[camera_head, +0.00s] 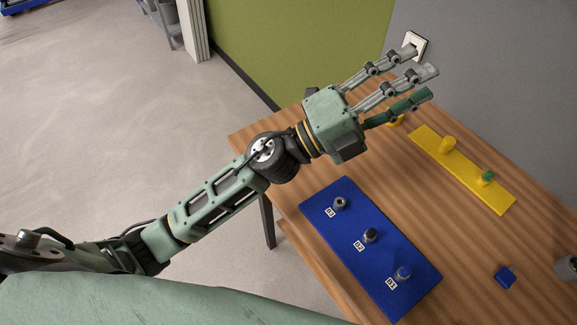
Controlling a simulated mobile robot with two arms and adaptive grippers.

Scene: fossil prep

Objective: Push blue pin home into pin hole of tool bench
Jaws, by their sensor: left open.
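A blue board (328,230) lies on the wooden tool bench (420,215), with several small labels and three short dark upright holders in a row. The nearest holder has a blue top, which looks like the blue pin (403,272); how deep it sits I cannot tell. The other two holders (340,203) and (370,235) show grey or dark tops; whether either is the pin hole I cannot tell. My left gripper (428,76) is open and empty, its fingers spread above the far part of the bench, well away from the blue pin. My right gripper is not in view.
A yellow board (491,196) with a yellow peg (447,144) and a green-topped peg (485,178) lies to the right. A small blue block (504,277) and a grey cylinder (567,266) stand near the right edge. A white wall socket (415,42) is behind my fingers.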

